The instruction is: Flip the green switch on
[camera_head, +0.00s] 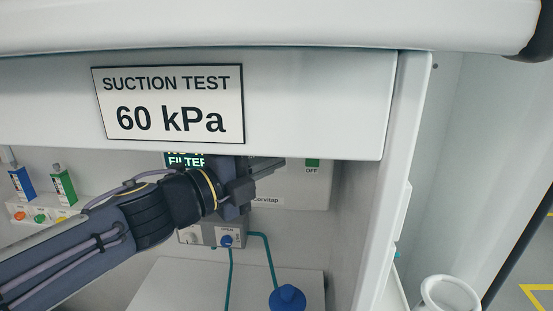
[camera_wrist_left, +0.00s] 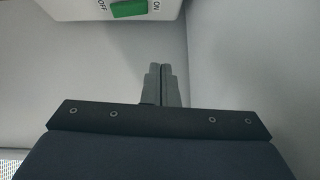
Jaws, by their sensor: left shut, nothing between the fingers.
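The green switch (camera_wrist_left: 129,9) shows at the top of the left wrist view, on the edge of a white box, with an OFF label on its left and an ON label on its right. My right gripper is not in view.
A white panel with a "SUCTION TEST 60 kPa" sign (camera_head: 168,104) overhangs the recess. A side wall (camera_head: 385,200) closes it on the right. Below are a blue knob (camera_head: 226,240), teal tubes and a blue-capped item (camera_head: 287,298). Blue and green bottles (camera_head: 63,187) stand left.

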